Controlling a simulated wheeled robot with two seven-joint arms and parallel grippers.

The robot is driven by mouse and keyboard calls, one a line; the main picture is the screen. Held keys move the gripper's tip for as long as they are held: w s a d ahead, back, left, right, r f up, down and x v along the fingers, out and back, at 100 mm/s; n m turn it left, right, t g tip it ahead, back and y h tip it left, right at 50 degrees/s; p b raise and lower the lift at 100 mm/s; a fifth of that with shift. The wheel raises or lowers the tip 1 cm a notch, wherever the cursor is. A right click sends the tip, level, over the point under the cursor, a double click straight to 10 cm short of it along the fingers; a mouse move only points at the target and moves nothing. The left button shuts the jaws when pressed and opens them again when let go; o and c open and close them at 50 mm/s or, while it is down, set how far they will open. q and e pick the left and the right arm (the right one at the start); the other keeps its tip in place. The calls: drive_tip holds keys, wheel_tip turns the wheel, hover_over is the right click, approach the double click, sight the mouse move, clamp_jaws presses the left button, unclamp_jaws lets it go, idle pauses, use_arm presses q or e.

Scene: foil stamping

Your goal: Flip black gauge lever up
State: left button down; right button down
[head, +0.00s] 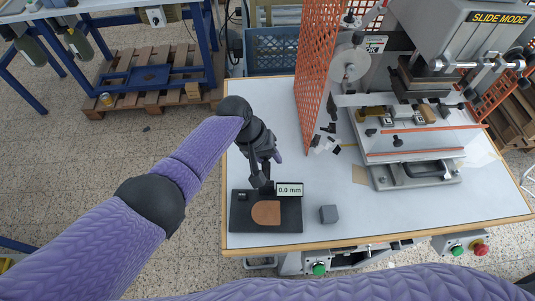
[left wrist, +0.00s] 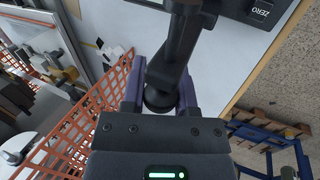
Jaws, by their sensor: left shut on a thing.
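The black thickness gauge (head: 240,217) lies at the front left of the white table, and its display (head: 289,190) reads 0.0 mm. A brown leather piece (head: 266,212) lies on its base. My left gripper (head: 265,162) points down above the gauge's back edge, shut on the black lever (head: 257,178). In the left wrist view the purple fingers (left wrist: 161,96) stand on both sides of the lever's round knob (left wrist: 158,101), with the lever arm (left wrist: 182,40) running up from it. The exact finger contact is partly hidden. My right gripper is out of view.
A grey block (head: 329,214) sits right of the gauge. The stamping press (head: 440,45) stands at the back right, and an orange mesh guard (head: 313,65) rises at the table's back. The tabletop (head: 300,165) around the gauge is mostly clear.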

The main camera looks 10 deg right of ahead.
use_arm(q)
drive_tip(key=shift+w+d+f+g+b, duration=0.1)
drive_tip(key=shift+w+f+g+b, duration=0.1)
drive_tip(key=shift+g+b, duration=0.3)
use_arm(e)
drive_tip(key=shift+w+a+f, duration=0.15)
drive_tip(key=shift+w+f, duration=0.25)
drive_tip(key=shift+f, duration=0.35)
use_arm(q)
drive_tip(key=c, duration=0.7)
unclamp_jaws()
drive_tip(key=shift+c, duration=0.2)
drive_tip(key=o, duration=0.3)
drive_tip(key=shift+d, duration=0.15)
drive_tip(key=shift+o, duration=0.2)
drive_tip(key=p+v, duration=0.3)
drive_tip(key=v, duration=0.7)
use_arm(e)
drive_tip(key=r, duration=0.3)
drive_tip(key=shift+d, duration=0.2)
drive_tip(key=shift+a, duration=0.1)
